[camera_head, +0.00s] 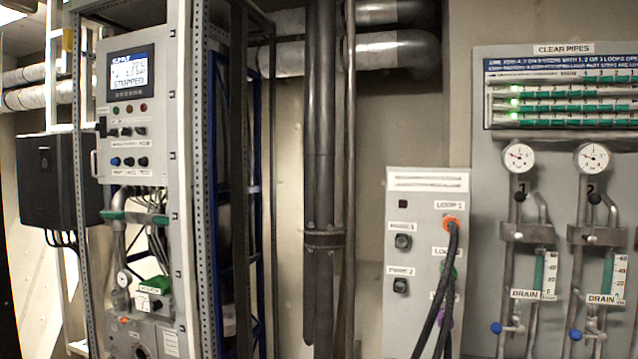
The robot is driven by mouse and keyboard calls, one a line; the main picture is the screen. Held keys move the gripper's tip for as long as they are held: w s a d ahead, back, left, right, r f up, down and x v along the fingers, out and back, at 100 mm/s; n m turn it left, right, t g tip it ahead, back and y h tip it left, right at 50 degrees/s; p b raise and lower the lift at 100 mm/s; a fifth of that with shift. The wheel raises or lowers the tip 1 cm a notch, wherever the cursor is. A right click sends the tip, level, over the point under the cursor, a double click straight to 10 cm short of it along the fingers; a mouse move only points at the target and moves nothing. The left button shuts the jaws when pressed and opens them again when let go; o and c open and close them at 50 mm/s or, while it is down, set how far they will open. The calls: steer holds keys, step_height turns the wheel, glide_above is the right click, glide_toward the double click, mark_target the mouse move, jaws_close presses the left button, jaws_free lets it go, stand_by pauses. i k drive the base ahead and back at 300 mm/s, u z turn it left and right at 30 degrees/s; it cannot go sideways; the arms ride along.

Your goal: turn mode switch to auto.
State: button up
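A grey control panel (131,100) stands at the left, with a lit display (131,73) whose lowest line reads "STOPPED". Under the display are small coloured lamps (129,108) and two rows of small knobs, an upper row of dark knobs (126,131) and a lower row (129,162) with a blue one at its left. The labels are too small to read, so I cannot tell which knob is the mode switch or where it points. My gripper is not in view.
A dark wall box (50,182) hangs left of the panel. Metal rack posts (202,190) and a thick dark pipe (321,150) stand right of it. A grey box (412,275) carries knobs and cables. A gauge board (560,170) labelled "CLEAR PIPES" is at the right.

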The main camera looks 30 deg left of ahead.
mark_target(140, 130)
steer(key=u, duration=2)
steer(key=k, duration=0.35)
steer(key=u, duration=0.85)
steer(key=i, duration=1.35)
steer(key=z, duration=0.15)
